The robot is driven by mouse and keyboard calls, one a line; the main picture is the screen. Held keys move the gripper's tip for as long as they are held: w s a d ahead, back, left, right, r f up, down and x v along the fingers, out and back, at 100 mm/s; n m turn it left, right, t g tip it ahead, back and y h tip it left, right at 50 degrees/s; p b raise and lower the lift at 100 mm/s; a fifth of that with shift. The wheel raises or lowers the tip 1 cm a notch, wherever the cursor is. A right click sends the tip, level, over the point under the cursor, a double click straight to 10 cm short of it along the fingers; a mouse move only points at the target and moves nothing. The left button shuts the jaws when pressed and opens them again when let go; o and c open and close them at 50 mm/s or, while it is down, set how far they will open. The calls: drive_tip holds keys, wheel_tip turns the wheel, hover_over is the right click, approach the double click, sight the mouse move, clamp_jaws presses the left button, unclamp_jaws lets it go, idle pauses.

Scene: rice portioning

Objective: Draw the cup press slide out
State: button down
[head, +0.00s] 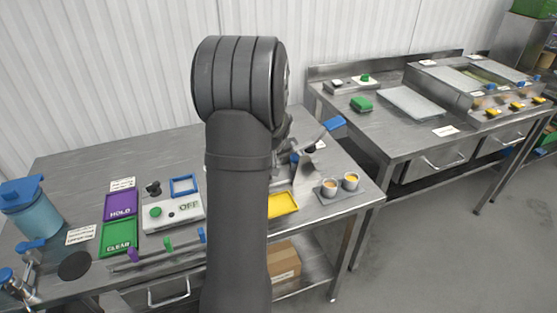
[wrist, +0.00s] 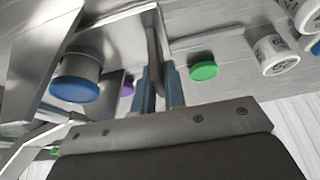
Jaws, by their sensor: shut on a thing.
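In the wrist view, the two blue-grey fingers of my gripper (wrist: 160,92) are shut on a thin grey metal bar (wrist: 154,48). The bar runs away from the fingers between pale metal plates. I take it to be part of the cup press slide, but the view is too close to be sure. A grey cylinder with a blue end (wrist: 75,80) is left of the fingers. In the head view my own arm hides my gripper and what it holds. A blue-ended metal lever (head: 335,124) shows just right of the arm.
A green knob (wrist: 203,71) is right of my fingers and a purple knob (wrist: 127,86) left. Two filled cups stand on a small grey tray (head: 329,200). A yellow tray (head: 283,204) and an OFF switch box (head: 160,221) sit near my arm.

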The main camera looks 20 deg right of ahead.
drive_tip(key=a, duration=1)
drive_tip(key=shift+a, duration=0.3)
drive_tip(key=c, duration=1.5)
unclamp_jaws()
drive_tip(key=shift+a, duration=0.15)
drive_tip(key=shift+c, duration=0.2)
drive_tip(key=shift+o, duration=0.3)
drive_tip(key=shift+r, duration=0.1)
drive_tip(key=shift+s+d+r, duration=0.1)
drive_tip(key=shift+d+r, duration=0.1)
drive_tip(key=shift+r, duration=0.05)
drive_tip(key=v, duration=1.6)
drive_tip(key=shift+s+r, duration=0.25)
drive_tip(key=shift+r, duration=0.05)
